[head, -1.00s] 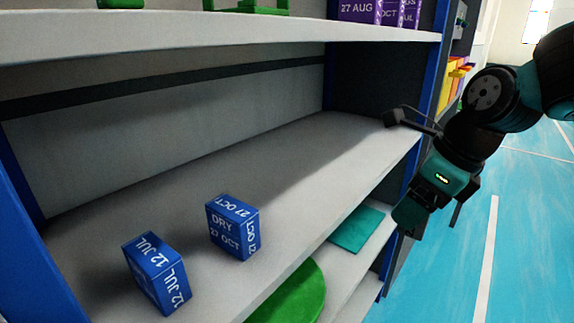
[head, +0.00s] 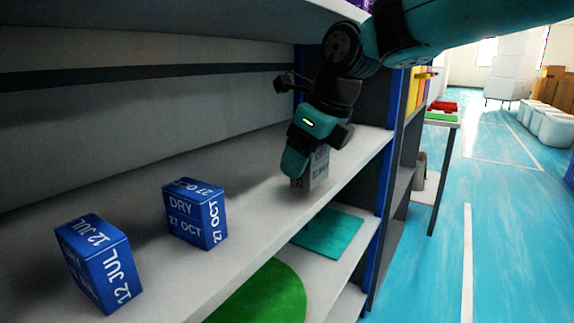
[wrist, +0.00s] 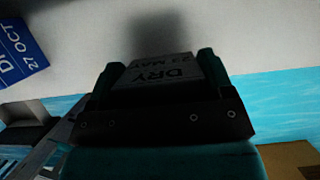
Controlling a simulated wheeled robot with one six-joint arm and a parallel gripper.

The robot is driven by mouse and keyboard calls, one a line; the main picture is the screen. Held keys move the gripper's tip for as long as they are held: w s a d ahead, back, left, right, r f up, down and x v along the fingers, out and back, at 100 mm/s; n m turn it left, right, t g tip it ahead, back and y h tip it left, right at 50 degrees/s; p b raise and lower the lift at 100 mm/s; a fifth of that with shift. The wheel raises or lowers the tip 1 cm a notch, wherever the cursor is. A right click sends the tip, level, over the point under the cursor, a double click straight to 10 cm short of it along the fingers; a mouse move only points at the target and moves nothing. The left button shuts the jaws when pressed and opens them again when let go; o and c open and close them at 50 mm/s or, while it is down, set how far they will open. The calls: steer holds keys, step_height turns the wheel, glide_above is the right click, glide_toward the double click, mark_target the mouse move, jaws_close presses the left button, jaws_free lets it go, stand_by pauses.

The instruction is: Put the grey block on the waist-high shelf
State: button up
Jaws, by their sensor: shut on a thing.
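The grey block (head: 318,170) has dark print on it and is held in my gripper (head: 298,178) over the right part of the middle shelf (head: 258,200). In the wrist view the grey block (wrist: 160,71) sits between both fingers, its face reading "DRY" and a date. My gripper (wrist: 160,80) is shut on it. The block's lower end is at or just above the shelf surface; I cannot tell whether it touches. A finger hides part of the block in the head view.
Two blue blocks stand on the same shelf to the left, one marked DRY 27 OCT (head: 195,215) and one marked 12 JUL (head: 98,262). A blue upright (head: 378,215) bounds the shelf's right end. A teal mat (head: 328,232) and a green round thing (head: 262,295) lie on the shelf below.

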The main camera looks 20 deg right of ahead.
steer(key=w+a, duration=0.1)
steer(key=w, duration=0.1)
steer(key=shift+w+a, duration=0.35)
steer(key=shift+a, duration=0.05)
steer(key=shift+b+x, duration=0.55)
steer(key=shift+x, duration=0.25)
steer(key=shift+f, duration=0.1)
steer(key=o, duration=1)
steer(key=shift+o, duration=0.2)
steer(key=shift+r, duration=0.35)
steer(key=p+v, duration=0.1)
steer(key=v, duration=0.2)
steer(key=s+d+p, duration=0.1)
steer(key=s+d, duration=0.5)
steer(key=s, duration=0.4)
steer(key=shift+d+f, duration=0.25)
steer(key=shift+d, duration=0.05)
